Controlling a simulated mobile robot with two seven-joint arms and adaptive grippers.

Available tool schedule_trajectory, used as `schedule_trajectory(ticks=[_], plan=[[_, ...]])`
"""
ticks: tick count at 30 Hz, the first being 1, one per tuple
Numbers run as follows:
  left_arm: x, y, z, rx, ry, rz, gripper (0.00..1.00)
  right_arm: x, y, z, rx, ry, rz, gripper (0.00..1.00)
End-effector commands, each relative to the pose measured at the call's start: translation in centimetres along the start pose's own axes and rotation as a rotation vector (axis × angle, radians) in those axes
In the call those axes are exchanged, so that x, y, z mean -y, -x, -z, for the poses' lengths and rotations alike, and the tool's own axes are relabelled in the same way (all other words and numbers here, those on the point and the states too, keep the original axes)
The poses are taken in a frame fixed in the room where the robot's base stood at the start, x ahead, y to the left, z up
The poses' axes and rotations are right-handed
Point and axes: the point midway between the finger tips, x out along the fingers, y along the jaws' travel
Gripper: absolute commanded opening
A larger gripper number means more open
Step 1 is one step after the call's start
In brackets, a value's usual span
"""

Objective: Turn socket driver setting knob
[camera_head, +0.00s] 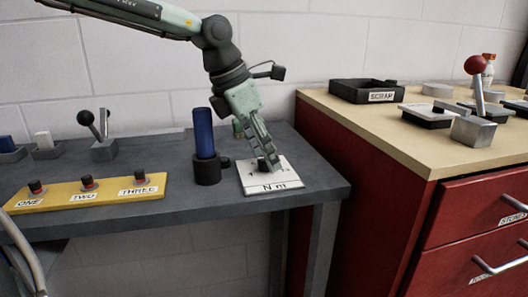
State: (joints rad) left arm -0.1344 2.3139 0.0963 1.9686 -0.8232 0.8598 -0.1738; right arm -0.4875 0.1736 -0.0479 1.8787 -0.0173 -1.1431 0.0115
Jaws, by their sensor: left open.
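The setting plate (283,181) is white, marked "N m", and lies on the grey bench near its right end. A small dark knob (263,164) shows on the plate, mostly hidden by the gripper. My left gripper (264,153) reaches down from above, open, with its fingers at the knob. I cannot tell whether they touch it. A blue cylindrical tool (204,133), likely the socket driver, stands upright in a black holder (207,171) just left of the plate. My right gripper is not in view.
A yellow panel (60,197) with buttons marked ONE, TWO and THREE lies at the bench's front left. A black-knobbed lever (104,148) stands behind it. The red cabinet (365,190) rises to the right, carrying a SCRAP tray (348,93) and a red-knobbed lever (477,85).

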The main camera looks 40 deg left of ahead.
Motion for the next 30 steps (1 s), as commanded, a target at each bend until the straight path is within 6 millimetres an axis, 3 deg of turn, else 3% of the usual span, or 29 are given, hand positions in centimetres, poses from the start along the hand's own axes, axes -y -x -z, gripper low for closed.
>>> schedule_trajectory(ticks=[8,20,30], plan=[[-0.01,-0.23,-0.02,0.001,0.000,-0.001,0.49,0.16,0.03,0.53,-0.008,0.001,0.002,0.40],[0.00,-0.20,-0.02,0.001,0.000,0.000,0.01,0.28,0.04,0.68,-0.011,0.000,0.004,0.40],[-0.06,-0.15,-0.05,0.002,-0.045,0.020,0.00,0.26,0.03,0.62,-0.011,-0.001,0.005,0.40]])
